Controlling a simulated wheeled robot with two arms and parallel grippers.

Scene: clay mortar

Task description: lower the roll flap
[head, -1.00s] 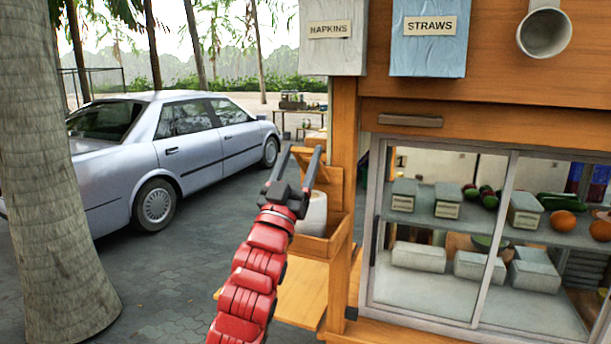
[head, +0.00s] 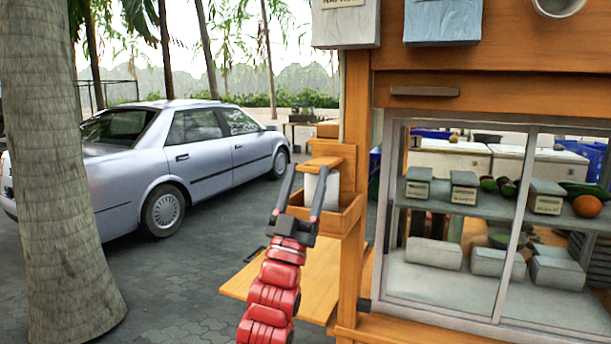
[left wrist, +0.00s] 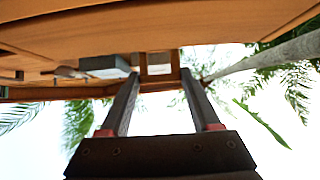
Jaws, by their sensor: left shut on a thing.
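The roll flap (head: 323,163) is a small wooden board above a white paper roll (head: 322,188). The roll sits in an open wooden box (head: 345,217) on the side of the wooden stall. My left gripper (head: 308,168) reaches up in front of the box, its dark fingers spread to either side and shut on the flap near its edge. In the left wrist view a wooden piece shows between the fingertips (left wrist: 160,72); the fingers hide part of the contact. My right gripper is not in view.
A wooden side shelf (head: 300,280) juts out below the box. A glass-fronted cabinet (head: 500,220) is to the right, with napkin (head: 345,25) and straw (head: 442,22) boxes above. A palm trunk (head: 55,170) and a silver car (head: 175,165) stand left.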

